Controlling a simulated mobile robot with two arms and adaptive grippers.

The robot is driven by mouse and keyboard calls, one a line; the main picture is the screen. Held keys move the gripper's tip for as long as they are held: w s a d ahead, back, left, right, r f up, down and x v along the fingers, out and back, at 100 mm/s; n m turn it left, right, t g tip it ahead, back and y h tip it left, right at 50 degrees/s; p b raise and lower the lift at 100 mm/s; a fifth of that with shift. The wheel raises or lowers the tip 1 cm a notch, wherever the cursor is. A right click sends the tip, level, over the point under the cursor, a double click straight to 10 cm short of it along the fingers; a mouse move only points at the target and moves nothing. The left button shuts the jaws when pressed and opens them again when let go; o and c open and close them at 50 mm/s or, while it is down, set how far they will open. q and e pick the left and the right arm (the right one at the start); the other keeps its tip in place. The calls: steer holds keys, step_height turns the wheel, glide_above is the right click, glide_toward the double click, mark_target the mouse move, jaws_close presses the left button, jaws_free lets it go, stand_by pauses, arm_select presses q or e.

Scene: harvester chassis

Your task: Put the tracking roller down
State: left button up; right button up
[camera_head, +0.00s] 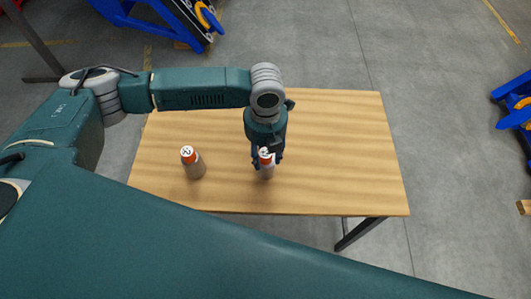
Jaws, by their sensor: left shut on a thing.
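My left gripper (268,160) points down over the wooden table (340,150) and is shut on a tracking roller (267,173). This roller has a grey body and an orange and white top, and the gripper fingers hide part of it. It is upright at the table's front middle; I cannot tell whether its base touches the wood. A second, similar roller (194,165) stands on the table to the left, apart from the gripper, with a marked white top and an orange band. My right gripper is out of view.
The right half and the back of the table are clear. Blue metal frames with yellow parts stand on the grey floor (330,45) at the back left (165,20) and far right (515,115). My teal body covers the lower foreground.

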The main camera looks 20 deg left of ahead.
arm_select(q)
steer(key=shift+f, duration=0.1)
steer(key=o, duration=1.4)
step_height(320, 180, up, 12)
steer(key=shift+r+b, duration=0.15)
steer(key=shift+b, duration=0.45)
